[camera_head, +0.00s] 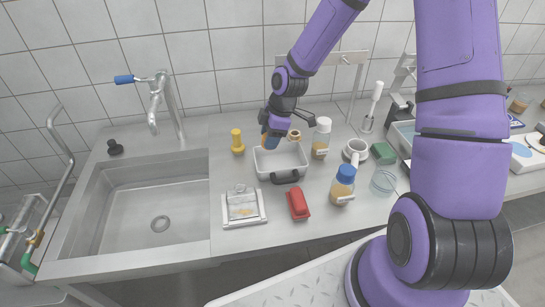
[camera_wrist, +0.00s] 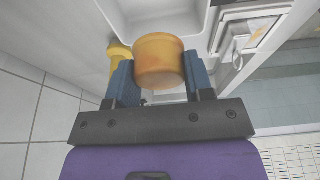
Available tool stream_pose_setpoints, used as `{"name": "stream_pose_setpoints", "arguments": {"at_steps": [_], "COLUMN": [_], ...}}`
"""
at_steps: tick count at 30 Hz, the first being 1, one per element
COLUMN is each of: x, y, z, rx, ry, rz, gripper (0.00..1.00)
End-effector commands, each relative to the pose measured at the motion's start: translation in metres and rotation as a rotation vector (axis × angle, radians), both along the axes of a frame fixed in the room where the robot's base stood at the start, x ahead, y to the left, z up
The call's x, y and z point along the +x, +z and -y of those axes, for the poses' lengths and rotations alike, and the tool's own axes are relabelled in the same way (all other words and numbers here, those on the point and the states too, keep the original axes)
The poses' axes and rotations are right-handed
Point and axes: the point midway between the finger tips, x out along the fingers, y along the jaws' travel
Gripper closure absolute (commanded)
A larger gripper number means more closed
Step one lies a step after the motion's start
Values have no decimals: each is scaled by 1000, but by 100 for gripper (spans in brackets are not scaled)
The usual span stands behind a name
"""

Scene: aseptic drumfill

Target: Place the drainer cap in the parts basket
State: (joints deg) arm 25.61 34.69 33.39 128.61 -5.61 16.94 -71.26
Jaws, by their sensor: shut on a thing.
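My gripper (camera_head: 270,139) is above the back left rim of the white parts basket (camera_head: 262,168), pointing down. In the wrist view its blue fingers (camera_wrist: 160,85) are shut on an orange-brown round cap (camera_wrist: 160,60), which I take to be the drainer cap. In the head view only a sliver of the cap shows beside the fingers. In the wrist view a white basin wall (camera_wrist: 170,31), apparently the basket, lies beyond the cap. I cannot tell how high the cap is above it. The basket's inside looks empty.
A yellow fitting (camera_head: 237,141) stands left of the basket, and a brass-coloured ring piece (camera_head: 295,134) is behind it. A bottle (camera_head: 321,138) is at its right. The sink (camera_head: 150,200) is left.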

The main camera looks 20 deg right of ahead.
Motion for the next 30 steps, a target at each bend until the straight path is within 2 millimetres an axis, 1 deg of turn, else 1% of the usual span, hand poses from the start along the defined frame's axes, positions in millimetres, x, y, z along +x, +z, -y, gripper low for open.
{"name": "stream_pose_setpoints", "arguments": {"at_steps": [3, 7, 9, 16, 21, 24, 30], "x": [-1, -1, -1, 0, -1, 0, 0], "y": [-21, -43, -51, -66, -88, -95, -95], "z": [-1, -1, -1, -1, -1, -1, 0], "rx": [1, 1, 1, 1, 0, 0, 0], "ry": [2, 1, 2, 1, 2, 1, 0], "rz": [-6, -4, -3, -3, -3, -2, -1], "gripper": [74, 74, 74, 74, 74, 74, 74]}}
